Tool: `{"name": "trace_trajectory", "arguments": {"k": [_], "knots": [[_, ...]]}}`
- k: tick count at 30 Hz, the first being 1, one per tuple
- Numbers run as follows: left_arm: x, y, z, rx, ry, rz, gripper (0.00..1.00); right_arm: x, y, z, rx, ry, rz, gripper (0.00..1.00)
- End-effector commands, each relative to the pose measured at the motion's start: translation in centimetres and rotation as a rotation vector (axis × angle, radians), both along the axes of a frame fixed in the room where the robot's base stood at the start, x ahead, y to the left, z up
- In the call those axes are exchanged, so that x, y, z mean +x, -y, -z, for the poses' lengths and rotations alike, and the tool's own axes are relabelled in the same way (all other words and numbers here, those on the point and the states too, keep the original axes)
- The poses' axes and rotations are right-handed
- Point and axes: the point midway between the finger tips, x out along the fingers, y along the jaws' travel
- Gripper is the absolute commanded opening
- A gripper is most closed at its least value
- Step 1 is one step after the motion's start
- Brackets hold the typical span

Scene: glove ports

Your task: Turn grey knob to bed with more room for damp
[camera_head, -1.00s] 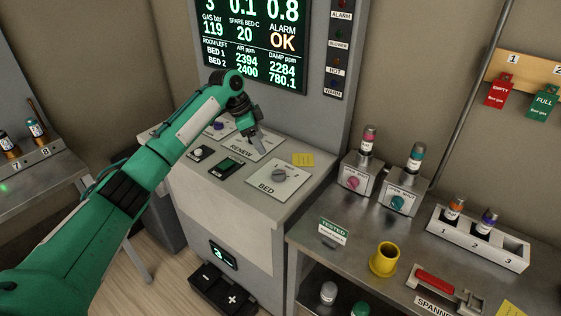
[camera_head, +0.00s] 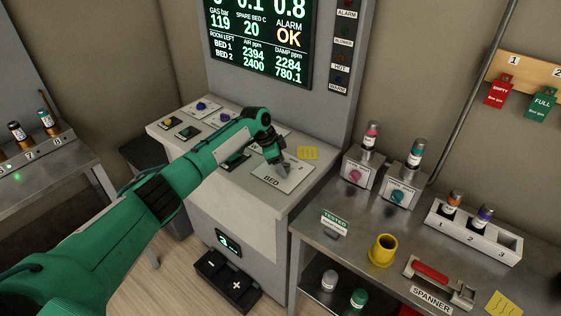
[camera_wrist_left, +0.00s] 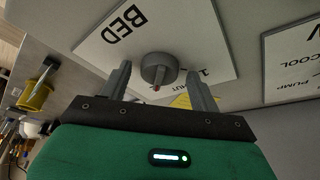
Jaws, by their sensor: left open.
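The grey knob (camera_wrist_left: 158,70) sits on the white BED plate (camera_wrist_left: 115,38) in the left wrist view, with a small reddish mark on its rim. My left gripper (camera_head: 281,180) is open over the BED plate (camera_head: 297,176) in the head view, where it hides the knob. In the left wrist view its two fingers stand either side of the knob, with gaps visible. The display (camera_head: 260,40) lists room left: BED 1 air 2394, damp 2284; BED 2 air 2400, damp 780.1. My right gripper is not in view.
A yellow note (camera_head: 307,153) lies beside the BED plate. Other buttons and plates on the console are partly behind my left arm. The right bench holds a yellow cup (camera_head: 383,252), a red-handled spanner (camera_head: 435,279) and a vial rack (camera_head: 475,236).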

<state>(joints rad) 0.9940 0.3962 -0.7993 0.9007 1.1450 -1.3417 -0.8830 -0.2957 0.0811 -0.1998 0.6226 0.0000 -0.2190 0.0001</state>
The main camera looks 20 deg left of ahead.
Motion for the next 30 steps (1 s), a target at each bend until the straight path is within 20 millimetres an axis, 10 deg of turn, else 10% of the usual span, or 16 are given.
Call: {"name": "trace_trajectory", "arguments": {"k": [5,12,30], "knots": [[0.0,0.0,0.0,0.000,0.000,0.000,0.63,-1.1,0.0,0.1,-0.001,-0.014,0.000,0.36],[0.0,0.0,0.0,0.000,0.000,-0.001,0.20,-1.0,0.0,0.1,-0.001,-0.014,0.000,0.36],[-0.3,0.1,-0.3,0.000,-0.002,-0.193,0.19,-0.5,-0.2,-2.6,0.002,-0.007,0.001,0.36]]}}
